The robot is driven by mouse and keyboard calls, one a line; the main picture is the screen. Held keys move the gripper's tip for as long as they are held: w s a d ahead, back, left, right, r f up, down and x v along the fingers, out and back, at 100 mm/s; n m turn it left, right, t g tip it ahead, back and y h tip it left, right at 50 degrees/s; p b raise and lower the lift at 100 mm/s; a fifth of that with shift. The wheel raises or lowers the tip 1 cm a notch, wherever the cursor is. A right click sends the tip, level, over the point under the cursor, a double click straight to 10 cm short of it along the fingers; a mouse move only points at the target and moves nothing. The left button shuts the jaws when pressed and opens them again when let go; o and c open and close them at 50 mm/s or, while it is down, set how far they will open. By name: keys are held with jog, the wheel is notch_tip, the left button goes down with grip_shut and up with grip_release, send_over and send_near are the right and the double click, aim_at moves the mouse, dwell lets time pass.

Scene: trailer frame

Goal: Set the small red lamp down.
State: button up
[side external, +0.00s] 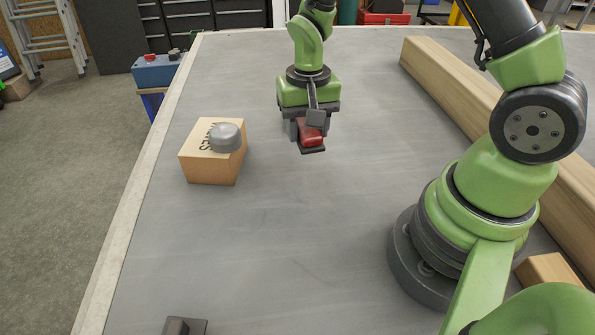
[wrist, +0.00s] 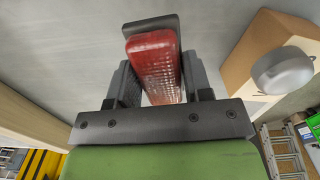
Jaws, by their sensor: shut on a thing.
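The small red lamp (side external: 312,136) has a ribbed red lens and a dark flat back plate. It also shows in the wrist view (wrist: 153,62), between the two dark fingers. My gripper (side external: 309,128) is shut on it, and in the wrist view my gripper (wrist: 155,85) has a finger on each side of the lens. The lamp is over the grey table (side external: 300,230), right of the cardboard box. I cannot tell whether its lower edge touches the table. Part of the lamp is hidden by the fingers.
A cardboard box (side external: 211,168) with a grey rounded object (side external: 226,137) on top stands to the left. A long wooden beam (side external: 460,85) lies along the right side. A dark bracket (side external: 185,326) is at the front edge. The middle of the table is clear.

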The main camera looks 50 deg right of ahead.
jog(key=shift+r, duration=0.25)
jog(key=shift+a, duration=0.4)
jog(key=s+a+n, duration=0.3)
jog(key=a+n, duration=0.4)
jog(key=a, duration=0.5)
jog(key=n, duration=1)
send_near(276, 309)
notch_tip(276, 309, down, 7)
jog(key=shift+f, duration=0.1)
jog(key=o, duration=0.9)
jog(key=shift+f, duration=0.1)
